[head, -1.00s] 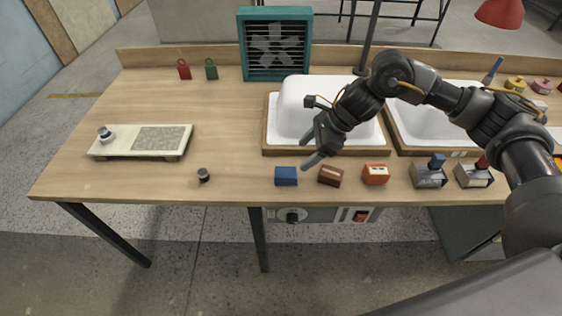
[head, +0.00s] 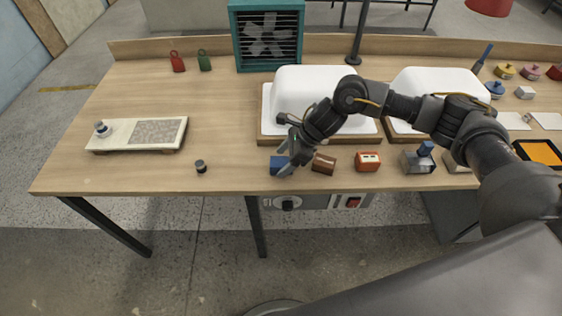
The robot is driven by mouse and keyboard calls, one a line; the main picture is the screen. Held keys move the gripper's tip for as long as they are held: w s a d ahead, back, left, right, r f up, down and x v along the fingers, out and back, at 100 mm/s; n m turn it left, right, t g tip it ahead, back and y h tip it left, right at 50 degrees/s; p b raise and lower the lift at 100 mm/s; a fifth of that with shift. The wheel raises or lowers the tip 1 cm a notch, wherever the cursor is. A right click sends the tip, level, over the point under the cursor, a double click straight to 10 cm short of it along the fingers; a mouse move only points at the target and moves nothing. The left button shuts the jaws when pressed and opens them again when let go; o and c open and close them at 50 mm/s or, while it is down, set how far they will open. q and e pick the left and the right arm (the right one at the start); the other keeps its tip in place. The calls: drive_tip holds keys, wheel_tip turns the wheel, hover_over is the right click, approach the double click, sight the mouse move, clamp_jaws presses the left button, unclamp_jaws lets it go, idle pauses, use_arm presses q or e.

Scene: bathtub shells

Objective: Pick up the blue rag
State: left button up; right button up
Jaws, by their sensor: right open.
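The blue rag (head: 276,166) looks like a small dark blue block. It lies near the front edge of the wooden table, left of a brown block. My right gripper (head: 286,160) reaches down from the right and is open at the rag. Its fingers overlap the rag's right side in the picture. I cannot tell whether they touch it or stand around it. The fingers hide part of the rag. My left gripper is not in view.
Right of the rag stand a brown block (head: 323,164), an orange block (head: 367,162) and a grey box with a blue top (head: 418,161). A white tub shell (head: 302,88) on a wooden-edged tray stands behind.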

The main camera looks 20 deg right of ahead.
drive_tip(key=shift+x, duration=0.95)
drive_tip(key=c, duration=1.1)
drive_tip(key=shift+o, duration=0.2)
drive_tip(key=shift+r, duration=0.15)
